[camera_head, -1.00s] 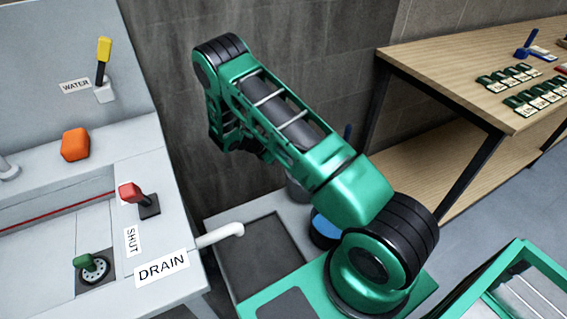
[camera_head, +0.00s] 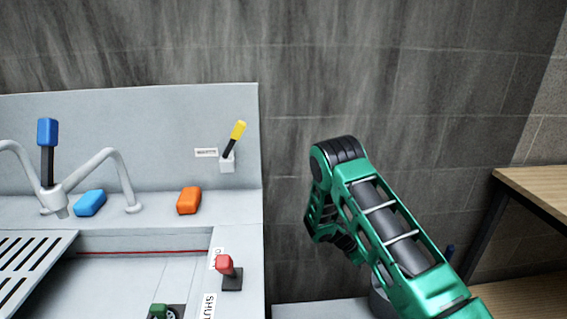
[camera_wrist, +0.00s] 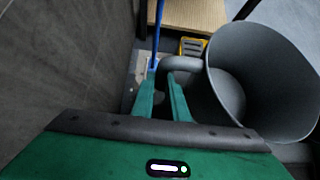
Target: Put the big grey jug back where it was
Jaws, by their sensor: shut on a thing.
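The big grey jug (camera_wrist: 262,75) fills the right of the wrist view, with its round open mouth towards the camera and its inside looking empty. Its handle (camera_wrist: 182,63) reaches left to my gripper (camera_wrist: 162,78), whose green fingers are shut on it. What lies under the jug is hidden. In the head view, my arm stands right of the sink, and its gripper end is out of clear sight. A bit of a grey round thing (camera_head: 380,303) shows behind the arm; I cannot tell for sure that it is the jug.
The sink counter (camera_head: 238,262) has a red lever (camera_head: 226,266), a yellow lever (camera_head: 236,134) and an orange block (camera_head: 189,200). A wooden shelf (camera_head: 535,190) stands at right. In the wrist view, a wall (camera_wrist: 65,65) is close at left, with a blue pole (camera_wrist: 157,30) and a yellow thing (camera_wrist: 191,46) ahead.

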